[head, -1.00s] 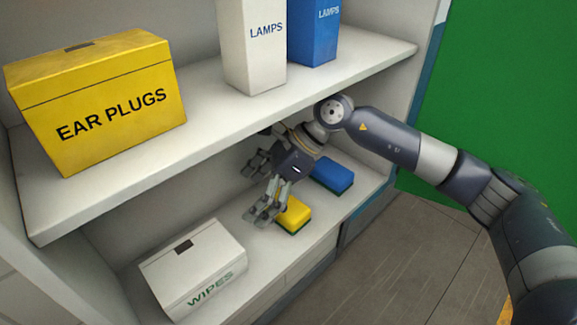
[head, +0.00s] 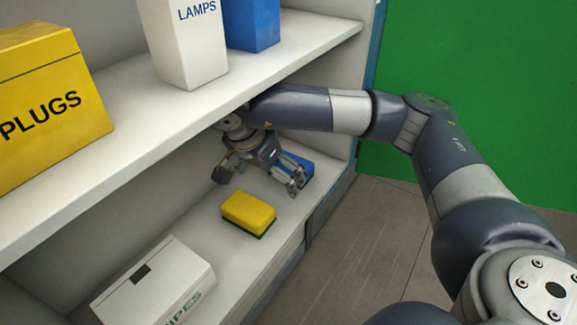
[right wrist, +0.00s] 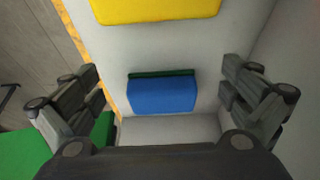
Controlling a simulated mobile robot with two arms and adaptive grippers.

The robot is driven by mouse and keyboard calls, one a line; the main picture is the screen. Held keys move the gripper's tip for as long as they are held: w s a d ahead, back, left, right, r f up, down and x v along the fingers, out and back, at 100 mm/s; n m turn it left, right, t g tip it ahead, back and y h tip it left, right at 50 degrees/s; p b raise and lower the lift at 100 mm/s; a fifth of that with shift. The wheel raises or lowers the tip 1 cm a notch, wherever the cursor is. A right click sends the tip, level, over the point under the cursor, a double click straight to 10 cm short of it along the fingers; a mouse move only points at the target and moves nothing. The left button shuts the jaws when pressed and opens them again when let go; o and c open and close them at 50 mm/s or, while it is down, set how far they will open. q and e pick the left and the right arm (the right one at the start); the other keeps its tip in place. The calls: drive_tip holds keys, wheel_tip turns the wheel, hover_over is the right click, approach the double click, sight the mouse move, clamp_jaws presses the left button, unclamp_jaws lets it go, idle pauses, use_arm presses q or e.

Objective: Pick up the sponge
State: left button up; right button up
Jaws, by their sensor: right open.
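Two sponges lie on the lower shelf. The yellow sponge (head: 248,212) has a dark green underside and sits in the open, nearer than my gripper. The blue sponge (head: 306,164) lies farther back, partly hidden behind the fingers of my right gripper (head: 258,180). That gripper is open and empty, reaching in under the upper shelf. In the right wrist view the blue sponge (right wrist: 162,96) with its dark green edge lies between the spread fingers (right wrist: 160,92), not touching them. The yellow sponge (right wrist: 155,8) shows at the top edge. My left gripper is out of view.
A white wipes box (head: 155,285) stands on the lower shelf at the front left. The upper shelf (head: 130,130) is close above my right arm and holds a yellow ear plugs box (head: 50,105), a white lamps box (head: 185,45) and a blue box (head: 250,25).

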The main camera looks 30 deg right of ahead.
sight(309, 165)
drive_tip(key=d, duration=0.1)
drive_tip(key=w+d, duration=0.1)
drive_tip(key=d, duration=0.1)
drive_tip(key=shift+w, duration=0.1)
drive_tip(key=d, duration=0.1)
drive_tip(key=w+d+f, duration=0.1)
drive_tip(key=d, duration=0.2)
drive_tip(key=shift+w+f, duration=0.25)
drive_tip(key=shift+w, duration=0.1)
drive_tip(key=shift+w+d+f+p, duration=0.1)
drive_tip(key=shift+d+f+p, duration=0.15)
drive_tip(key=shift+p, duration=0.3)
drive_tip(key=shift+a+f, duration=0.1)
drive_tip(key=shift+f, duration=0.25)
drive_tip(key=c, duration=0.7)
drive_tip(key=shift+c, duration=0.5)
drive_tip(key=shift+c, duration=0.3)
